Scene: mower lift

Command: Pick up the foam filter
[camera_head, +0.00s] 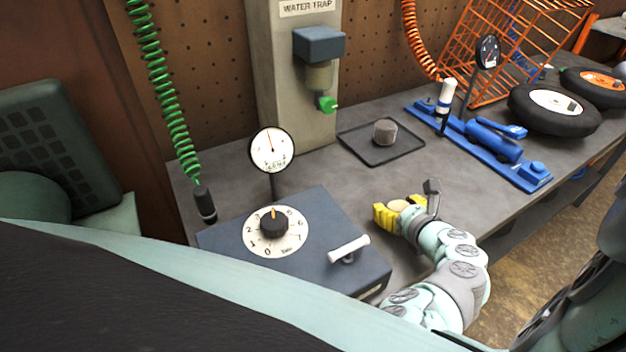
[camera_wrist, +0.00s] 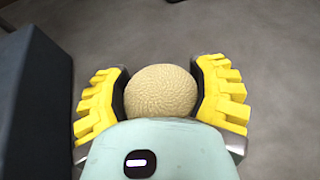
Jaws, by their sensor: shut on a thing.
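The foam filter (camera_wrist: 161,91), a tan rounded piece with a fine wrinkled texture, sits between the yellow pads of my gripper (camera_wrist: 160,86) in the wrist view. Both pads press against its sides, so the gripper is shut on it. In the head view my gripper (camera_head: 399,209) is low over the grey bench, right of the blue-grey dial box, with the pale top of the filter (camera_head: 397,205) showing between the pads. I cannot tell whether the filter touches the bench; its underside is hidden.
The dial box (camera_head: 318,219) with a white-handled lever (camera_head: 349,248) stands close left of my gripper. A black tray (camera_head: 407,147) holding a grey cylinder (camera_head: 385,131) lies behind. A blue tool base (camera_head: 475,140), a gauge (camera_head: 487,52) and black wheels (camera_head: 553,110) occupy the right.

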